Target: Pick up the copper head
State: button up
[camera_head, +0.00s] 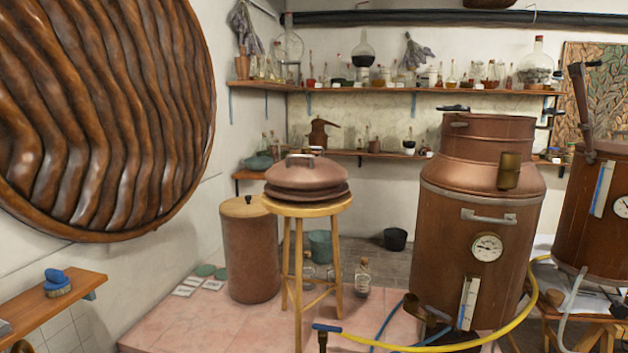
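The copper head (306,173) is a wide, low copper dome with a handle on top. It rests on a round wooden stool (304,206) left of the middle of the head view. Its lower edge shows stacked dark rims. A large copper still body (475,225) with an open-looking neck, a side handle and a gauge stands to its right. My gripper does not show in the head view.
A copper drum with a wooden lid (251,255) stands left of the stool. A yellow hose (440,347) and blue hose cross the front right. A small shelf with a blue brush (56,282) juts in at left. Pink tiles left of the stool are partly clear.

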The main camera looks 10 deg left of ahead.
aim_at(304, 178)
jog(key=i+l+u, duration=0.1)
jog(key=i+u, duration=0.35)
jog(key=i, duration=0.45)
